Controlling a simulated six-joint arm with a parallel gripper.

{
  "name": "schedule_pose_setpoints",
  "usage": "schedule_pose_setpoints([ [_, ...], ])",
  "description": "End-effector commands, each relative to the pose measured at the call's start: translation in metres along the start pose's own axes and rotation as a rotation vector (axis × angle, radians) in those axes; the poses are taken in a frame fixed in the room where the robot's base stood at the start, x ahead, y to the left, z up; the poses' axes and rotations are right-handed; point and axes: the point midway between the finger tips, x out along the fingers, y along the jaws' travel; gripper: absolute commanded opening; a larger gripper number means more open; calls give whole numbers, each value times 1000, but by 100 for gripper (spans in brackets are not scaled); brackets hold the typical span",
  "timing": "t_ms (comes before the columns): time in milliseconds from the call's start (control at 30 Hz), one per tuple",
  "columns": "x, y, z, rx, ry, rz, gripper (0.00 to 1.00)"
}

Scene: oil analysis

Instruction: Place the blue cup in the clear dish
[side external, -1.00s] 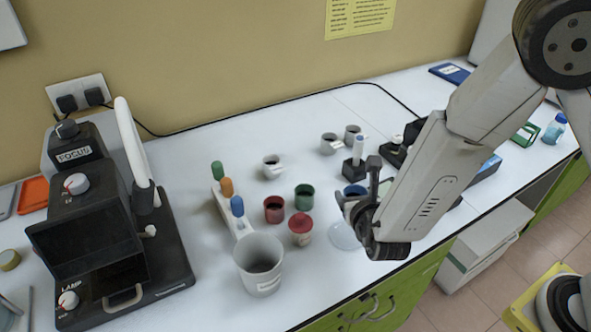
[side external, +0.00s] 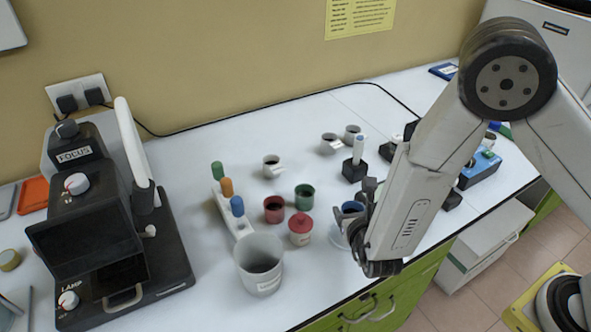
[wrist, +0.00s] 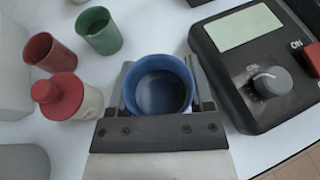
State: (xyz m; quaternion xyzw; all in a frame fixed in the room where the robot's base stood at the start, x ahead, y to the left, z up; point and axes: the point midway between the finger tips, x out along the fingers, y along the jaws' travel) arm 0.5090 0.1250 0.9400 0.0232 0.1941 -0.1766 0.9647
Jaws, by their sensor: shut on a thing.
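The blue cup (side external: 351,208) is upright between the jaws of my gripper (side external: 362,208), which is shut on it. In the wrist view the blue cup (wrist: 160,90) shows its open rim, with a finger on each side. The clear dish (side external: 336,238) lies near the front edge of the bench, partly hidden by my gripper and the cup. In the side view the cup overlaps the dish's back part; I cannot tell whether they touch. I cannot make out the dish in the wrist view.
A red-lidded jar (side external: 300,230), a red cup (side external: 274,208) and a green cup (side external: 304,197) stand left of my gripper. A large grey beaker (side external: 259,266) stands further left. A black device with a dial (wrist: 268,80) is close on the right in the wrist view.

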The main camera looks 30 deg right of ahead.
Motion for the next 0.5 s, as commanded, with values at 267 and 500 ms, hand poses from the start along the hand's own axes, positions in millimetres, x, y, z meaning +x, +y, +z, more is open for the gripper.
schedule_pose_setpoints([
  [267, 9, 0, -22, -2, 1, -1, 8],
  [500, 12, 1, -28, 0, -1, 1, 8],
])
